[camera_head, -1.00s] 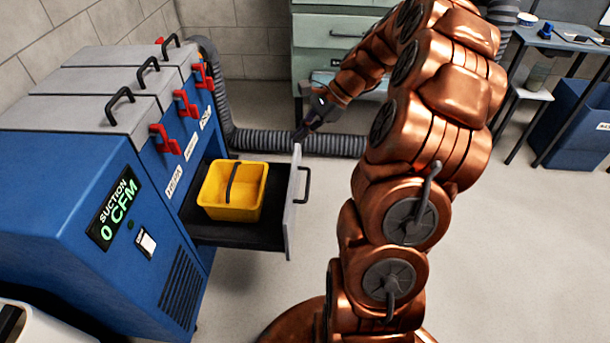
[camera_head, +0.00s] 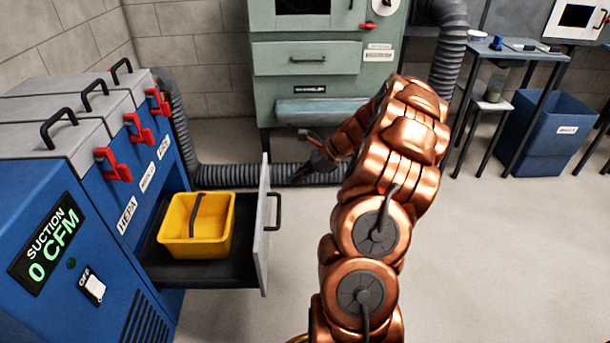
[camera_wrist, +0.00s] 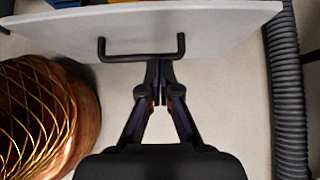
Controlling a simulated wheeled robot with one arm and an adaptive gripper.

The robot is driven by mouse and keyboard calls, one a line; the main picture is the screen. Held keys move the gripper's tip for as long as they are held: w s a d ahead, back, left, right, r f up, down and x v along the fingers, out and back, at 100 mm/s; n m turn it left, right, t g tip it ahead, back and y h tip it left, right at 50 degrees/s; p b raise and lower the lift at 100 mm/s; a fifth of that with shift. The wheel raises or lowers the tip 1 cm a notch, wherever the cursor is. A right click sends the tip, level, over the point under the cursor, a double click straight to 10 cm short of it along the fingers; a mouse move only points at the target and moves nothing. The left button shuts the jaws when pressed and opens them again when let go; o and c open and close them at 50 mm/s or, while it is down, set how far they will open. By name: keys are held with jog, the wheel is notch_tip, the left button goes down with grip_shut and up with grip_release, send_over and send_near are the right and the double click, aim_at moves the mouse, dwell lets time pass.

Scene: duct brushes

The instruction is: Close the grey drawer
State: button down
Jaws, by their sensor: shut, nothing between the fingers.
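The grey drawer (camera_head: 263,225) stands pulled out of the blue suction cabinet (camera_head: 110,225), with a yellow bin (camera_head: 197,225) inside it. Its front panel has a dark bar handle (camera_head: 275,210). In the wrist view the pale drawer front (camera_wrist: 215,28) fills the top, with the handle (camera_wrist: 142,57) just beyond my fingertips. My gripper (camera_wrist: 160,68) is shut and empty, its tips at or close to the handle's right half; I cannot tell whether they touch. In the head view my gripper (camera_head: 297,177) is small and dark, to the right of the drawer front.
A ribbed grey hose (camera_head: 235,175) runs along the floor behind the drawer and shows at right in the wrist view (camera_wrist: 287,90). A green cabinet (camera_head: 305,75) stands at the back. A table (camera_head: 515,50) and blue bin (camera_head: 550,135) stand right.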

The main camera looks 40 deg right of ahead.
aim_at(279, 201)
jog(key=w+a+f, duration=0.1)
jog(key=w+a+f+b, duration=0.1)
jog(key=a, duration=0.1)
jog(key=w+a+f+b, duration=0.1)
jog(key=shift+w+a, duration=0.15)
jog(key=shift+w, duration=0.15)
jog(key=shift+w+a+r+b, duration=0.2)
jog(key=shift+w+a+b, duration=0.2)
jog(key=shift+w+a, duration=0.05)
